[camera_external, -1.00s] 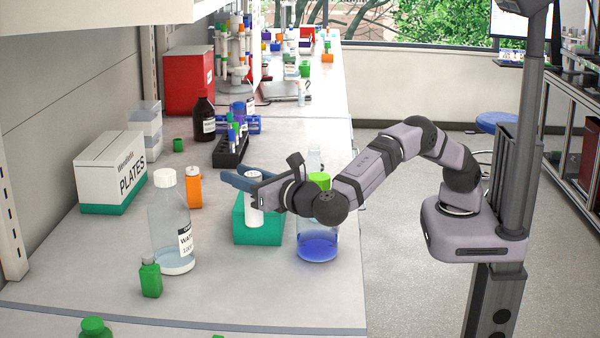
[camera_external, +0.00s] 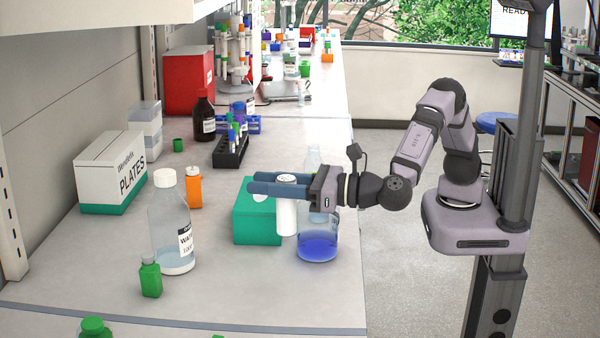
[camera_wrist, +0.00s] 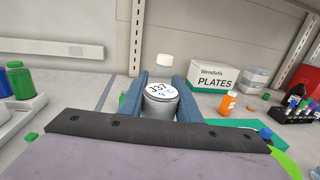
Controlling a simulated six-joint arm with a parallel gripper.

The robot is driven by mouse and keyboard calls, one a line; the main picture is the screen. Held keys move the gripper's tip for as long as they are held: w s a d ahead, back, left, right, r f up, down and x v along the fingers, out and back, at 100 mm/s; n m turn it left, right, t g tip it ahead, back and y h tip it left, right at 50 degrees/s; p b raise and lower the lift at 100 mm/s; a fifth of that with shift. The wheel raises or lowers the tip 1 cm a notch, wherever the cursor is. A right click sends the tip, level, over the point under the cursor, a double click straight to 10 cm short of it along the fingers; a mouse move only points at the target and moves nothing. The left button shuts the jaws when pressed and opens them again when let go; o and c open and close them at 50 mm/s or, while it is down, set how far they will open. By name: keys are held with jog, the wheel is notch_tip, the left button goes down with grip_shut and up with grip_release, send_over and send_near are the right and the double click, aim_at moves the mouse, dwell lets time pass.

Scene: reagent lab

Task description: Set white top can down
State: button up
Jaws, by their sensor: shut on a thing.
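The white top can (camera_external: 287,212) is a slim white cylinder, held upright between the blue fingers of my gripper (camera_external: 252,182). In the wrist view the can (camera_wrist: 160,105) stands between the two fingers, and its white top shows handwritten marks. In the external view it overlaps the right edge of the green box (camera_external: 256,226) and the left side of the blue-liquid bottle (camera_external: 318,246). I cannot tell whether its bottom touches the bench.
The bench (camera_external: 225,290) is clear at the front. A large clear bottle with a white cap (camera_external: 170,230), a small green bottle (camera_external: 151,280) and an orange bottle (camera_external: 194,190) stand to the left. A plates box (camera_external: 110,175) is farther left.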

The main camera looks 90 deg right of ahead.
jog(key=a+f+n+y+p, duration=0.1)
jog(key=a+f+y+p, duration=0.1)
jog(key=f, duration=1)
jog(key=shift+a+f+n+y, duration=0.2)
jog(key=shift+a+n+y, duration=0.1)
jog(key=shift+a, duration=0.2)
jog(key=shift+f, duration=0.25)
jog(key=o, duration=1.2)
jog(key=shift+c, duration=0.2)
jog(key=shift+r, duration=0.1)
